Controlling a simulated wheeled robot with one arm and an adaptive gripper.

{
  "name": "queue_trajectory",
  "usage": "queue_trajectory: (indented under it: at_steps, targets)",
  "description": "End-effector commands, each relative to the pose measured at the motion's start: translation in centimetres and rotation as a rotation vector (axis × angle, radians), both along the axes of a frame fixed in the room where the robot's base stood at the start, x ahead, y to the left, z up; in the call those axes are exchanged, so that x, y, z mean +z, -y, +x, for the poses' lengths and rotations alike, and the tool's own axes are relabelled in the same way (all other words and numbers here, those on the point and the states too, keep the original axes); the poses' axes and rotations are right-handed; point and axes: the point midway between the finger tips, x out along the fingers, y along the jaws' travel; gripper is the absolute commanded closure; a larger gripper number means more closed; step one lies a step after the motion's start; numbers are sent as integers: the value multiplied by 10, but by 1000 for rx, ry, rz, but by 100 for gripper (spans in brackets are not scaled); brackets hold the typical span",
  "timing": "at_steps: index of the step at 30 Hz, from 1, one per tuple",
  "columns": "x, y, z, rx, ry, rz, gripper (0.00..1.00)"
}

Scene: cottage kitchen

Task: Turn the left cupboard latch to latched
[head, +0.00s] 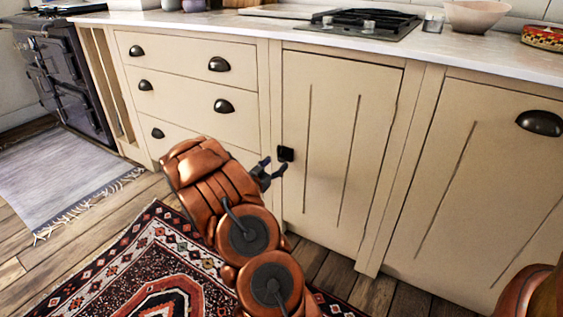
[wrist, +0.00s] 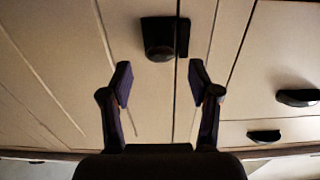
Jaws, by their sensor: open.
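The left cupboard door (head: 335,90) is cream, stands closed in its frame, and carries a small black latch (head: 286,153) at its left edge. In the wrist view the latch (wrist: 163,38) is a dark plate with a rounded knob, near the seam. The turn position of the latch cannot be told. My gripper (head: 274,168) is open and empty, just in front of the latch and slightly lower left in the head view. In the wrist view its fingertips (wrist: 160,78) are spread apart, with the latch beyond the gap, and not visibly touching it.
Drawers (head: 190,95) with dark cup handles are left of the door. Another cupboard front (head: 480,150) with a cup handle is at right. A pale worktop (head: 230,22) with a hob (head: 360,22) runs above. A patterned rug (head: 150,260) covers part of the wooden floor.

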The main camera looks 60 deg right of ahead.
Motion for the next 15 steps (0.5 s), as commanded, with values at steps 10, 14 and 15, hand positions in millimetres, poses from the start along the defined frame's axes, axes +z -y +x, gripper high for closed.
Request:
queue_trajectory:
  at_steps: [10, 14, 15]
  targets:
    - [-2, 36, 1, 0, 1, -1, 39]
    - [-1, 43, 2, 1, 0, 1, 39]
    - [-1, 44, 2, 1, -1, 2, 39]
